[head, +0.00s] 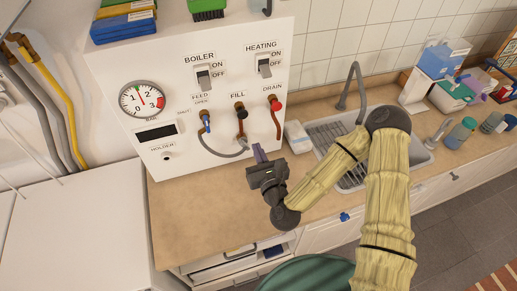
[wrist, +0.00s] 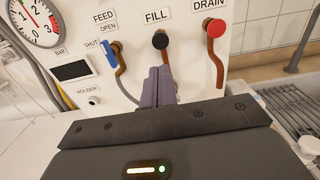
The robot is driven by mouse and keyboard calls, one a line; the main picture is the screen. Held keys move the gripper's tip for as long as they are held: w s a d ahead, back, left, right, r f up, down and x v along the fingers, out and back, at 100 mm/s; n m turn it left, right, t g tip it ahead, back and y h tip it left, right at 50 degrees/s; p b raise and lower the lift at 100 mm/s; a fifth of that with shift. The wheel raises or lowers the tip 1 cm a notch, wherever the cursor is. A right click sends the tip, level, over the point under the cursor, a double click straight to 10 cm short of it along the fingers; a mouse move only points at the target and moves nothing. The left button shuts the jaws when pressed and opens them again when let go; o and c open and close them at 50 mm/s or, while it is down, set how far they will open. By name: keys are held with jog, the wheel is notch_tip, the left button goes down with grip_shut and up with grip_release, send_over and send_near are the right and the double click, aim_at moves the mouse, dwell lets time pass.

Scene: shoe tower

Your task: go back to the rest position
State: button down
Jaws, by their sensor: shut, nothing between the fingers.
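My gripper (head: 260,153) is in front of the white boiler panel (head: 180,65), below the FILL and DRAIN valves, at the end of my bent arm. Its purple-grey fingers are together and empty; they also show in the wrist view (wrist: 158,88). In the wrist view the fingers overlap the pipe below the black FILL knob (wrist: 160,40). I cannot tell whether they touch it. The red DRAIN knob (wrist: 215,28) is to the right and the blue FEED lever (wrist: 109,55) to the left.
The panel has a pressure gauge (head: 142,99), a BOILER switch (head: 204,77) and a HEATING switch (head: 264,66). A sink (head: 335,130) with a faucet (head: 350,88) is at the right. The wooden counter (head: 200,210) is bare in front of the panel. Bottles and boxes stand farther right.

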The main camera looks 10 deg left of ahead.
dwell(0.4)
jog(key=d+f+n+g+h+b, duration=0.3)
jog(key=d+f+n+g+b, duration=0.45)
jog(key=n, duration=1.25)
jog(key=s+d+r+n+g+h+b, duration=0.1)
jog(key=s+d+n+g+h+b, duration=0.1)
jog(key=d, duration=0.8)
jog(key=s+d+r+n+g+h+b, duration=0.1)
jog(key=s+d+r+n+g+h, duration=0.1)
jog(key=s+d+n, duration=0.5)
jog(key=s+d+g+h, duration=0.1)
jog(key=d+h, duration=0.1)
jog(key=d, duration=0.1)
jog(key=shift+r+n+h+b, duration=0.2)
jog(key=shift+n+h+b, duration=0.1)
jog(key=shift+b, duration=0.1)
